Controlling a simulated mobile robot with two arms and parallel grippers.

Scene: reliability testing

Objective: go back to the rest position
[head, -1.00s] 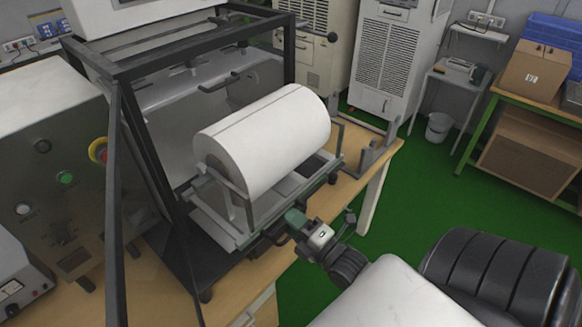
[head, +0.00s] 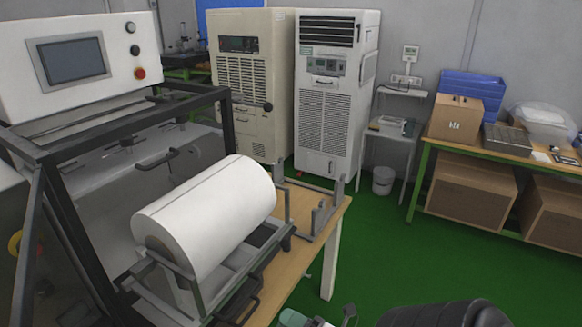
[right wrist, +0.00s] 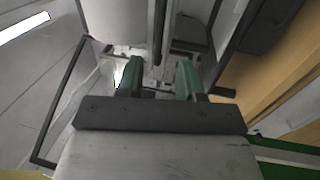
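My right gripper shows at the bottom edge of the head view (head: 298,319), with only its green-tipped end and part of the wrist in the picture. In the right wrist view its two green fingers (right wrist: 159,78) stand apart, with no object held between them. It is in front of the tray frame that carries the white roll; any contact is not visible. My left gripper is in neither current view.
A large white roll (head: 205,215) lies in a grey metal frame (head: 256,258) on a wooden table (head: 318,235), beside a black-framed machine (head: 222,100). Cabinets (head: 335,100) stand behind. Green floor (head: 385,245) is open to the right. A shelf table (head: 470,142) holds boxes.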

